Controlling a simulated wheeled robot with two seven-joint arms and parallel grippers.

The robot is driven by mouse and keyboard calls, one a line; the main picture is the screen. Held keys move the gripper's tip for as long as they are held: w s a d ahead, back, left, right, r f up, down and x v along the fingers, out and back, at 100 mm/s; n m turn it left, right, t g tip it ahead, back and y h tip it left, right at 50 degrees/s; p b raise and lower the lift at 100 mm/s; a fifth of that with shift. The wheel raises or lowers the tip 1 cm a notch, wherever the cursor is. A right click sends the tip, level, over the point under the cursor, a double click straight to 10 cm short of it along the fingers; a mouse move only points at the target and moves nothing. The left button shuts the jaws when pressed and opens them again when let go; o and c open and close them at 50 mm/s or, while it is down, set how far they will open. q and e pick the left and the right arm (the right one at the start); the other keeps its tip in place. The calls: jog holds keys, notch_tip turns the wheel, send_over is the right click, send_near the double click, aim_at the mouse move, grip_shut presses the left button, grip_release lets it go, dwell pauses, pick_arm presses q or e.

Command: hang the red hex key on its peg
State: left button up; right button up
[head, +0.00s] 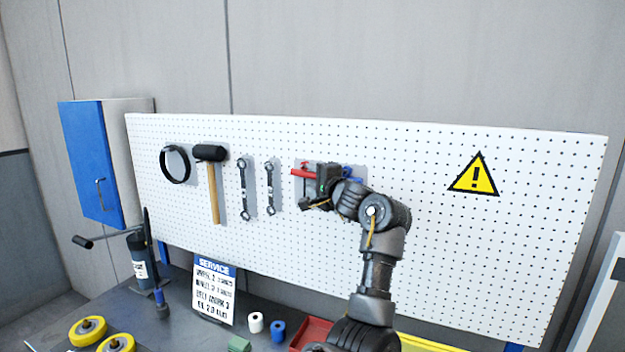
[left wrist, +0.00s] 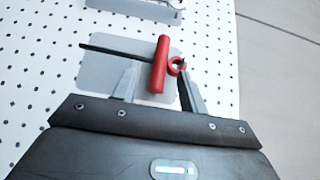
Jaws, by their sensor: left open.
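The red hex key (head: 303,173) is up at the white pegboard, right of two wrenches. In the left wrist view its red handle (left wrist: 160,64) lies in front of a grey backing plate (left wrist: 108,70), with a dark rod reaching left. A red ring (left wrist: 177,66) sits right beside the handle. I cannot tell whether the key rests on its peg. My left gripper (left wrist: 158,72) is open, its fingers either side of the handle and ring. In the head view the gripper (head: 316,182) hides part of the key. My right gripper is not in view.
A black ring (head: 175,165), a mallet (head: 213,185) and wrenches (head: 244,188) hang to the left. A blue tool (head: 352,174) is partly hidden behind my wrist. Below stand a service sign (head: 214,289), yellow wheels (head: 88,330) and a red bin (head: 311,331).

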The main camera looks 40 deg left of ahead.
pick_arm(q)
jog(key=shift+s+d+f+b, duration=0.1)
jog(key=shift+d+b, duration=0.25)
jog(key=shift+d, duration=0.1)
jog(key=b+v, duration=0.4)
jog(key=v, duration=0.5)
jog(key=shift+s+d, duration=0.25)
jog(key=shift+d, duration=0.1)
